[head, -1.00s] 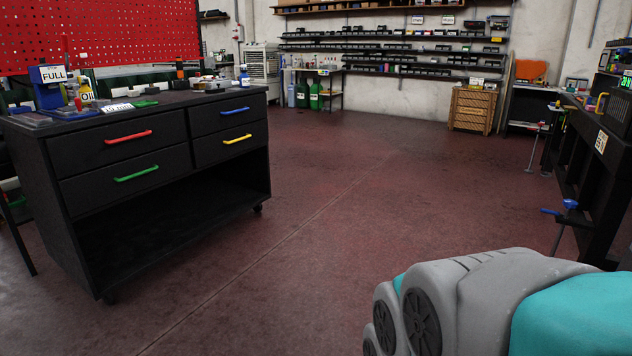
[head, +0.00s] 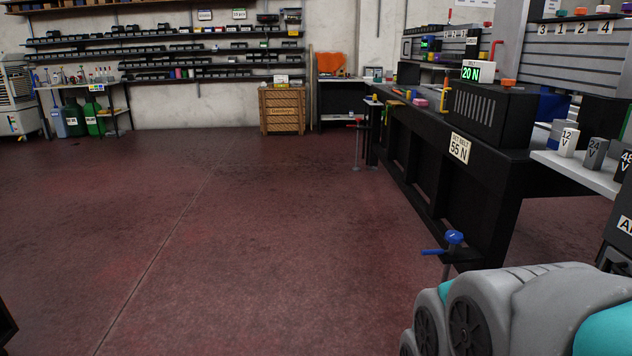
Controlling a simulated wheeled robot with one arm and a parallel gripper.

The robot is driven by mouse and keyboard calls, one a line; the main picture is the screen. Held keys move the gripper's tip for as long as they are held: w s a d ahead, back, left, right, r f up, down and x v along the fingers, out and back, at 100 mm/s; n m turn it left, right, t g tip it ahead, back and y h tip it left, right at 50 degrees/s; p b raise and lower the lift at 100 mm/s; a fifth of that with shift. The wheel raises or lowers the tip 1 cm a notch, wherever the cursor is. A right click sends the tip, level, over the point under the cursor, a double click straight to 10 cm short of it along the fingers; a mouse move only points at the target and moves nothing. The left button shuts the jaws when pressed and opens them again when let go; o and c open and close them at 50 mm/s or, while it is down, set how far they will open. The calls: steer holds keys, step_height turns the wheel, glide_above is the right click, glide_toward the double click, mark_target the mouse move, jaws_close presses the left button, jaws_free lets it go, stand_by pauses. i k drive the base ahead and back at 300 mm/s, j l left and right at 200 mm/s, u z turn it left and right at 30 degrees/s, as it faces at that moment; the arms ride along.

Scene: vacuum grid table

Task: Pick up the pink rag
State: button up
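Part of my own arm, grey and teal, fills the lower right corner of the head view. My gripper is not in view.
A long black workbench (head: 490,160) runs along the right, with a blue-handled clamp (head: 453,240) at its near end. A wooden crate (head: 282,110), shelves (head: 160,48) and green containers (head: 94,115) stand at the back wall. The red-brown floor (head: 210,230) is clear.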

mark_target(421, 102)
steer(key=i+u, duration=0.2)
steer(key=i, duration=0.8)
steer(key=i+u, duration=0.2)
steer(key=i, duration=0.8)
steer(key=l, duration=0.1)
